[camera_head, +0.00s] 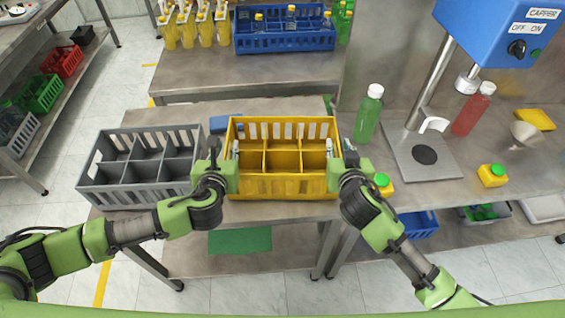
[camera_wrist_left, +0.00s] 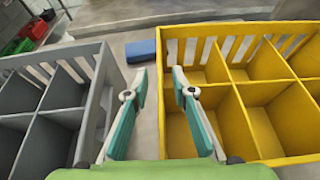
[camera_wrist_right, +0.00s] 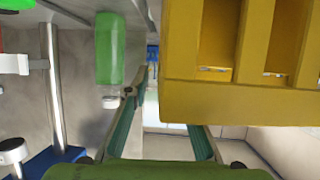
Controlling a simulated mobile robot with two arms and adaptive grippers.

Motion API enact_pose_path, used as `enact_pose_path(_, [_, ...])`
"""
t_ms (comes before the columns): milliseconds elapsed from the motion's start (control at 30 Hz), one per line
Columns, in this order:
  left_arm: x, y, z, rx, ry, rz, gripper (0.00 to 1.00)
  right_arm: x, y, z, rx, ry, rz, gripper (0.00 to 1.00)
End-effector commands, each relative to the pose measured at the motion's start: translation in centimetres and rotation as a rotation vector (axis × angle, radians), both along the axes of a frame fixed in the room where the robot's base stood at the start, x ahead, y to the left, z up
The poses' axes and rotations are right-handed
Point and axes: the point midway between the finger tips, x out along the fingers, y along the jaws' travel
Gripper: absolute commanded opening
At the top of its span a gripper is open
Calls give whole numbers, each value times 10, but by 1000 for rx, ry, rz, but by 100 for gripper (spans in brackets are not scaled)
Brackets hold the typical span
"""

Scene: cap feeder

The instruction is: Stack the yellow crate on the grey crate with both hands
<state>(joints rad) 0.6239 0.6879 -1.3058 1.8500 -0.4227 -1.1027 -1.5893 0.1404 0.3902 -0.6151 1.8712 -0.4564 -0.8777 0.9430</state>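The yellow crate (camera_head: 283,187) stands level on the middle table in the head view, its compartments empty. The grey crate (camera_head: 137,196) stands to its left, also with empty compartments. My left gripper (camera_head: 225,150) is at the yellow crate's left wall. In the left wrist view its open fingers (camera_wrist_left: 160,82) straddle that wall, between the grey crate (camera_wrist_left: 88,92) and the yellow crate (camera_wrist_left: 236,92). My right gripper (camera_head: 340,148) is at the yellow crate's right wall. In the right wrist view its fingers are apart, and the yellow crate (camera_wrist_right: 245,105) hides the right fingertip.
A blue object (camera_head: 226,123) lies behind the crates. A green bottle (camera_head: 368,114), red bottle (camera_head: 473,109) and capper machine (camera_head: 497,32) stand on the right. A blue crate (camera_head: 285,41) with bottles stands at the back.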

Motion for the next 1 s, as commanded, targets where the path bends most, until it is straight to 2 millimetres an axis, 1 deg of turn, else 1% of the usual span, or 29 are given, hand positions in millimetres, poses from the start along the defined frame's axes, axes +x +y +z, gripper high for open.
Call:
enact_pose_path(33, [4, 0, -1, 0, -1, 0, 24, 4, 0, -2, 0, 0, 0, 24])
enact_pose_path(133, [9, -1, -3, 0, -1, -1, 24, 9, 0, -3, 0, -1, 1, 24])
enact_pose_path(433, [10, 0, -4, 0, -1, -1, 24, 10, 0, -4, 0, 0, 0, 24])
enact_pose_path(467, [10, 0, -4, 0, -1, -1, 21, 10, 0, -4, 0, 0, 0, 21])
enact_pose_path(500, [10, 0, -4, 0, -1, -1, 11, 10, 0, -4, 0, 0, 0, 11])
enact_pose_path(533, [10, 0, -4, 0, -1, -1, 3, 10, 0, -4, 0, 0, 0, 3])
enact_pose_path(567, [10, 0, -4, 0, -1, -1, 0, 10, 0, -4, 0, 0, 0, 0])
enact_pose_path(867, [10, 0, -4, 0, -1, 0, 0, 10, 0, -4, 0, 0, 0, 0])
enact_pose_path(1000, [11, 0, -1, 0, -4, 0, 0, 11, 0, -1, 0, -5, 0, 0])
